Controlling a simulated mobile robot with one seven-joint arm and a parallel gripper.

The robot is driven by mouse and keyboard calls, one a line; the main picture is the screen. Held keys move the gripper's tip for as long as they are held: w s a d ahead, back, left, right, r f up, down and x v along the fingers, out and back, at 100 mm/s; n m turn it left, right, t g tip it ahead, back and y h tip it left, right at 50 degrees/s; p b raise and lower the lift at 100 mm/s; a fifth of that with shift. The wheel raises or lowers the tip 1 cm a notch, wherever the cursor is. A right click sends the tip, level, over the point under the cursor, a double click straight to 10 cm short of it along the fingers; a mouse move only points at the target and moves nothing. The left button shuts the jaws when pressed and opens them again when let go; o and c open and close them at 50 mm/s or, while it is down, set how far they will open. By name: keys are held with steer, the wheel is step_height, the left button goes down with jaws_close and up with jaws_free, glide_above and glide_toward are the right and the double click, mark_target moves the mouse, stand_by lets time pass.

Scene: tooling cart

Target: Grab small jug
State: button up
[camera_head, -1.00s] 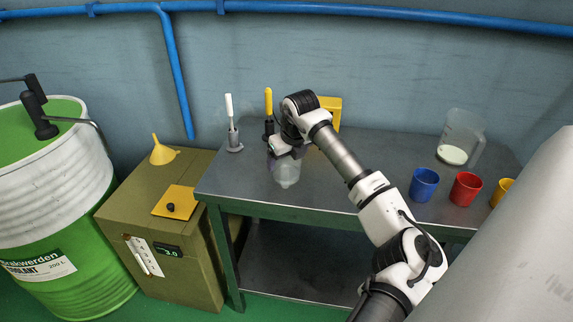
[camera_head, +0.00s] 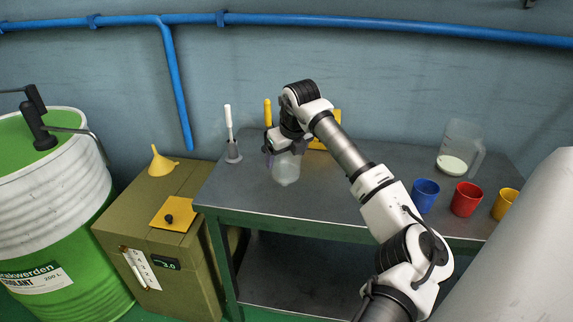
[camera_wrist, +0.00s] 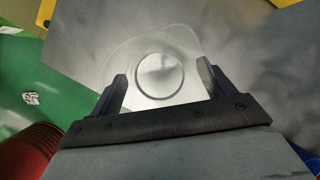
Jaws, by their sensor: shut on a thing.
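The small jug (camera_head: 286,168) is a clear, see-through vessel at the left part of the metal cart top. My gripper (camera_head: 279,150) is over it from above and shut on it. In the wrist view the jug (camera_wrist: 160,75) sits between the two dark fingers of my gripper (camera_wrist: 162,88), with its round base ring showing. The gripper hides the upper part of the jug in the head view. I cannot tell whether its base touches the cart.
A larger clear jug (camera_head: 461,150) with white contents stands at the back right. Blue (camera_head: 424,195), red (camera_head: 466,199) and yellow (camera_head: 505,204) cups stand at the front right. A white-handled tool (camera_head: 230,135) stands left of my gripper. The middle of the cart top (camera_head: 330,190) is clear.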

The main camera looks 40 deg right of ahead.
step_height(320, 180, up, 15)
steer(key=b, duration=0.1)
steer(key=shift+r, duration=0.15)
stand_by(0.6)
